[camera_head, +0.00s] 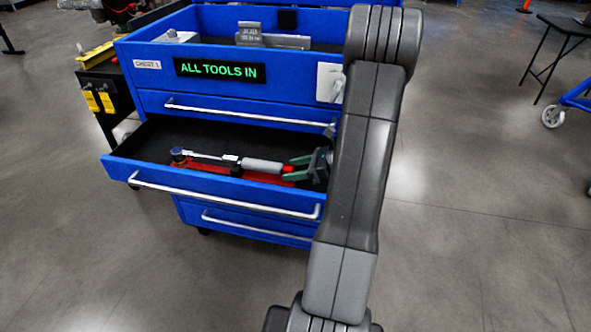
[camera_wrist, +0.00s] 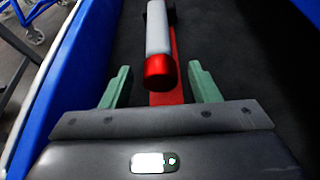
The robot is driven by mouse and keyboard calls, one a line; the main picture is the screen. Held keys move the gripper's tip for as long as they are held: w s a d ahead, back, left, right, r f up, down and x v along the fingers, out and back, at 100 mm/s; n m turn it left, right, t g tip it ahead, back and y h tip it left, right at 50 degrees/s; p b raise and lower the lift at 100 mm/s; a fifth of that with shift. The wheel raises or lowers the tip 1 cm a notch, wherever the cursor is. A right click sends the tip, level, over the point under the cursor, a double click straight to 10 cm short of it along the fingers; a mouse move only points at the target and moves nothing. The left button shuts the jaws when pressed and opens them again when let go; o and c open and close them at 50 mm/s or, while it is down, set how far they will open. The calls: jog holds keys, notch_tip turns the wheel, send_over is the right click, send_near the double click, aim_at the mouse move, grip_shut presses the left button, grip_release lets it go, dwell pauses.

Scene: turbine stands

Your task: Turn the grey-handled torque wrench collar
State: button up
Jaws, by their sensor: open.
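The torque wrench (camera_head: 262,165) lies in the open drawer of the blue tool chest, on a red strip (camera_head: 205,168). Its grey handle points right and ends in a red collar (camera_head: 288,169). In the wrist view the grey handle (camera_wrist: 157,27) runs away from me and the red collar (camera_wrist: 159,71) faces me. My gripper (camera_wrist: 160,84) is open, its green fingers on either side of the collar's near end with gaps on both sides. In the head view my gripper (camera_head: 296,168) is at the wrench's right end. I cannot tell its exact height over the collar.
The open drawer's front (camera_head: 220,190) and handle bar stand close in front of my gripper. The blue drawer wall (camera_wrist: 62,62) runs along the left in the wrist view. Dark drawer floor (camera_wrist: 230,45) is free to the right. A sign (camera_head: 218,70) reads "ALL TOOLS IN".

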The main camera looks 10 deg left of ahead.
jog(key=shift+c, duration=0.2)
jog(key=c, duration=0.9)
jog(key=shift+s+f+n+t+b, duration=0.15)
jog(key=shift+n+t+b, duration=0.45)
jog(key=shift+b, duration=0.3)
jog(key=shift+c, duration=0.2)
jog(key=shift+n, duration=0.4)
jog(key=o, duration=1)
jog(key=shift+d+r, duration=0.1)
jog(key=shift+r, duration=0.1)
jog(key=p+v, duration=0.1)
jog(key=v, duration=1.2)
jog(key=shift+s+d+r, duration=0.15)
jog(key=shift+s+d, duration=0.05)
jog(key=shift+d, duration=0.1)
